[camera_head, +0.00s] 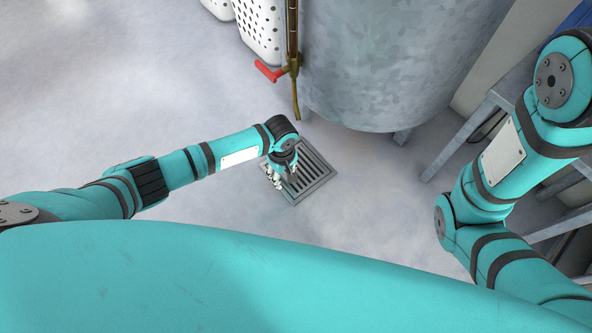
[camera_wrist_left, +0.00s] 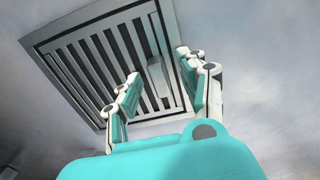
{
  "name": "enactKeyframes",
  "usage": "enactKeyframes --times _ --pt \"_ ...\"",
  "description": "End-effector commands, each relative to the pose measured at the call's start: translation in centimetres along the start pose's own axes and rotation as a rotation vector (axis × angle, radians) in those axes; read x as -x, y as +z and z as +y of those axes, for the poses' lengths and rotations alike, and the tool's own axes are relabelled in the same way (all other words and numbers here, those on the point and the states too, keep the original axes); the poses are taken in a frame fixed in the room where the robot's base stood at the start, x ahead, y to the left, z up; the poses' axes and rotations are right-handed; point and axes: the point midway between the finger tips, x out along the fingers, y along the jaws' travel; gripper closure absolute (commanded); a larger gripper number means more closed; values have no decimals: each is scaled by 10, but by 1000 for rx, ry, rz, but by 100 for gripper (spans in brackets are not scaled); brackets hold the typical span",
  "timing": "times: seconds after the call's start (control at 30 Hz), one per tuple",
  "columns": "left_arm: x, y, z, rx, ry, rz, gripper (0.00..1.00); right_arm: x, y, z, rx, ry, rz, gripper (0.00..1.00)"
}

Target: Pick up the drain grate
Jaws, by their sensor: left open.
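The drain grate (camera_head: 316,172) is a square grey metal grate with parallel slots, lying in the floor near the tank. My left gripper (camera_head: 280,180) is over its left part in the head view and hides some of it. In the left wrist view the grate (camera_wrist_left: 82,73) fills the upper left, with a small light block-like raised piece (camera_wrist_left: 158,76) on its bars. My left gripper (camera_wrist_left: 160,88) is open, its two fingers apart, with nothing held between them. I cannot tell whether the fingertips touch the grate. My right gripper is not in view; only my right arm shows at the right.
A large galvanized tank (camera_head: 390,60) on short legs stands just behind the grate. A pipe with a red valve handle (camera_head: 268,71) runs down its left side. White perforated baskets (camera_head: 260,30) stand at the back. A metal-legged table (camera_head: 460,137) is at the right. The floor at the left is clear.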

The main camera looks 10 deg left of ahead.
Motion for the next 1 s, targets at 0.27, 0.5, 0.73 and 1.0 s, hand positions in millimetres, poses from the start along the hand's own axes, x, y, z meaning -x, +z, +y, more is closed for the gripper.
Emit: enactKeyframes --times 0.27,0.5,0.73,1.0 --pt "0 0 0 0 0 0 88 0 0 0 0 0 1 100" --pt "0 0 0 0 -1 0 100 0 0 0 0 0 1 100" --pt "1 0 0 0 1 0 100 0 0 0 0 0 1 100" --pt "11 0 1 0 1 -1 100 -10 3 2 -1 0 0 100"
